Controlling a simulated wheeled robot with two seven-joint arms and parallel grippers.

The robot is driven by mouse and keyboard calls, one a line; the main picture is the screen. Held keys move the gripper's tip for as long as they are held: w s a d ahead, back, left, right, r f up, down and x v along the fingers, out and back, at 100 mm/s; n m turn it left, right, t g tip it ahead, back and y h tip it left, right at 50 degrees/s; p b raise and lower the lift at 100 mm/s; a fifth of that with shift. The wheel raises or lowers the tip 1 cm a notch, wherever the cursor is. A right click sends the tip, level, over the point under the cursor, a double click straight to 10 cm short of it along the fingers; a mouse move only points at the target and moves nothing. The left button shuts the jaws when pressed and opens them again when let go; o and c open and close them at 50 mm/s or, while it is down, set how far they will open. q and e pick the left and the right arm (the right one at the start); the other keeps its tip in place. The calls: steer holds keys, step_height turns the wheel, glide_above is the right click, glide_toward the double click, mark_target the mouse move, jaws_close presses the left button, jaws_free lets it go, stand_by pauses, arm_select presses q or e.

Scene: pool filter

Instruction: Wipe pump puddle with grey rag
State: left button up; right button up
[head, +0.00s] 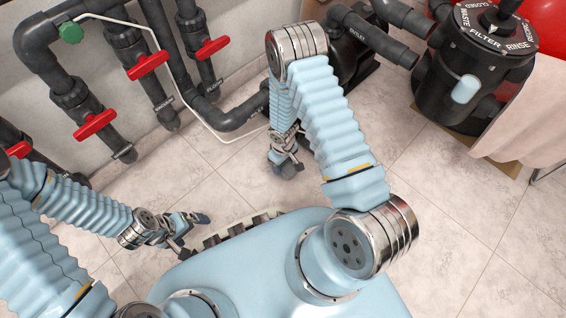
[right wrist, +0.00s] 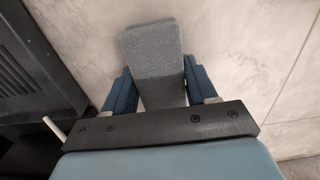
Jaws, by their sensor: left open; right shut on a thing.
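The grey rag (right wrist: 152,55) shows in the right wrist view as a folded, fuzzy grey block between the two blue fingers. My right gripper (right wrist: 155,92) is shut on it, and the rag sticks out beyond the fingertips over pale floor. In the head view my right gripper (head: 287,168) points down over the tiles, left of and in front of the black pump (head: 350,55). The rag is hard to make out there. My left gripper (head: 193,230) is open and empty, low at the left near my base. I cannot clearly make out the puddle; my right arm hides part of the floor by the pump.
Grey pipes with red valve handles (head: 148,66) line the wall at the left. A thin white cable (head: 178,75) runs down beside them. The black filter valve (head: 465,75) and a pink cloth (head: 530,115) stand at the right. The tiled floor (head: 480,220) at lower right is clear.

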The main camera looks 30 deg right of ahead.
steer(key=shift+f+b, duration=0.3)
steer(key=shift+f, duration=0.2)
steer(key=o, duration=1)
steer(key=shift+r, duration=0.1)
steer(key=shift+c, duration=0.2)
steer(key=shift+c, duration=1.3)
steer(key=shift+r, duration=0.2)
steer(key=shift+r+p, duration=0.3)
